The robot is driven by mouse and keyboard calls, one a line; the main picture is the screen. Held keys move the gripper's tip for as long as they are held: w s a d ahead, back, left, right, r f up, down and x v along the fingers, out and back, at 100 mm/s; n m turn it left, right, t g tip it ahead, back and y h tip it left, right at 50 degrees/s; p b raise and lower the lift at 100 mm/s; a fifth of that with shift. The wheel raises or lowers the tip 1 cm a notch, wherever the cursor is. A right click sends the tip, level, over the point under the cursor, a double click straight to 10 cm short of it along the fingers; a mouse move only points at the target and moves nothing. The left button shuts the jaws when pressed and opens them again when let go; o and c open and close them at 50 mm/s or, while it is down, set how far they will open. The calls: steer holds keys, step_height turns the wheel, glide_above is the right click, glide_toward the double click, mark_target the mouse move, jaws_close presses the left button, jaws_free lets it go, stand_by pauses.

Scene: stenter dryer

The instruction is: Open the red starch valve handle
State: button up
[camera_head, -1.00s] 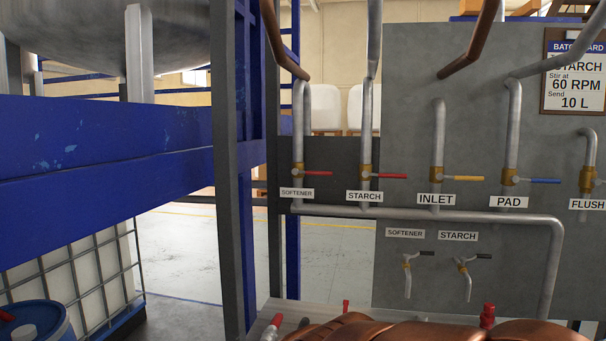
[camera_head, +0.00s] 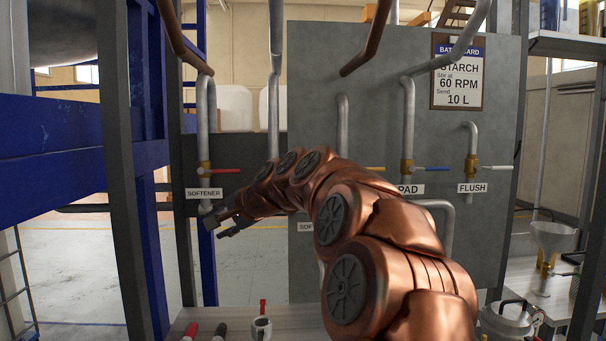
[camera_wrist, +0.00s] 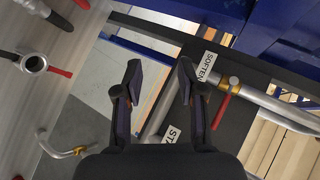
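The red starch valve handle is hidden behind my copper arm in the head view, and I cannot make it out in the wrist view. Part of a label reading "ST" (camera_wrist: 173,134) shows just beyond my gripper's right finger in the wrist view. My gripper (camera_head: 226,226) is in front of the pipe panel, low and left of the arm. In the wrist view my gripper (camera_wrist: 160,68) is open, with nothing between its two fingers. The softener valve's red handle (camera_head: 225,171) points right, across its pipe; it also shows in the wrist view (camera_wrist: 221,111).
The softener label (camera_head: 204,194) hangs close to my gripper. The inlet, pad and flush valves are right of my arm; the pad handle is blue (camera_head: 432,169). Blue frame posts (camera_head: 148,180) rise at the left.

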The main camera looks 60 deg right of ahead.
steer(key=s+d+r+m+t+h, duration=0.1)
steer(key=s+d+r+m+h, duration=0.35)
steer(key=d, duration=0.65)
steer(key=s+d+r+m+t+h, duration=0.1)
steer(key=s+d+r+m+h, duration=0.15)
steer(key=s+d+r, duration=0.6)
steer(key=shift+m, duration=0.3)
steer(key=shift+w+d+f+p, duration=0.2)
steer(key=shift+w+d+f, duration=0.7)
steer(key=shift+w, duration=0.5)
steer(key=shift+w+d+f+p, duration=0.15)
steer(key=shift+w+d+f, duration=0.4)
steer(key=shift+w+d, duration=0.7)
steer(key=shift+w+d+f+p, duration=0.2)
steer(key=shift+w+d+f, duration=0.6)
steer(key=shift+w, duration=0.75)
jaws_close()
steer(key=shift+r, duration=0.1)
